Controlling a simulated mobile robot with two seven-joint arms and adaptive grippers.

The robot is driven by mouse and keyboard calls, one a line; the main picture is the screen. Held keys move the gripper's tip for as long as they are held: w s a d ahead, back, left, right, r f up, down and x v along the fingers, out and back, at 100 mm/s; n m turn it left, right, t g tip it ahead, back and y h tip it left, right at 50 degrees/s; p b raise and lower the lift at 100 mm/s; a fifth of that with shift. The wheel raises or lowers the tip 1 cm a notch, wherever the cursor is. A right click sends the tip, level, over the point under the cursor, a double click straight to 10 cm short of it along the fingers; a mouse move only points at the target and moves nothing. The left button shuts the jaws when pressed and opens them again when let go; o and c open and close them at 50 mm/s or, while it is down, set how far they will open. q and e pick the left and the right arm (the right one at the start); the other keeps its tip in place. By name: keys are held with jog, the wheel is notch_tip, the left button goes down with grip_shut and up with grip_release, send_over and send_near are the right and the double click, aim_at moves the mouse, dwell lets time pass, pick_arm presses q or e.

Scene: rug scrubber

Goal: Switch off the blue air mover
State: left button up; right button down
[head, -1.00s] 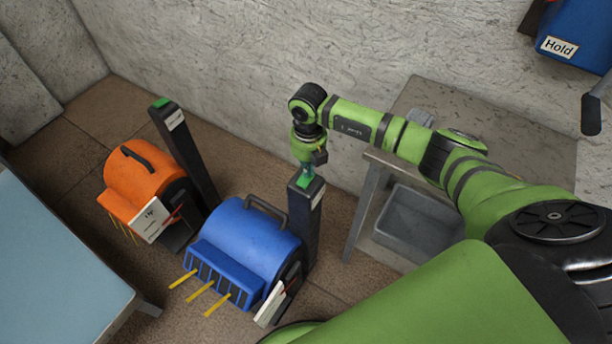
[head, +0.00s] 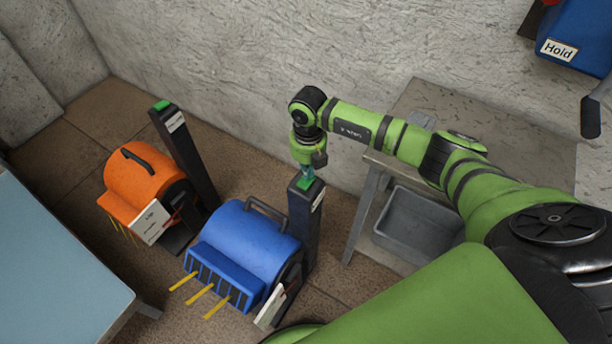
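The blue air mover (head: 247,243) stands on the floor at the lower middle, with a dark handle on top and yellow strips at its mouth. A dark post (head: 304,225) stands at its right side, with a green top (head: 309,186) and a white label. My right gripper (head: 307,174) points down right at the green top. It seems to touch it or hover just above; I cannot tell which. The fingers are small and partly hidden, so their opening is unclear. My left gripper is out of view.
An orange air mover (head: 145,183) with its own green-topped post (head: 185,155) stands to the left. A blue-topped table (head: 55,265) is at the lower left. A grey bin (head: 418,225) sits under a grey table at right.

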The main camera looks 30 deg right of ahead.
jog(key=shift+r+p, duration=2.2)
jog(key=shift+r, duration=0.9)
jog(key=shift+f, duration=0.1)
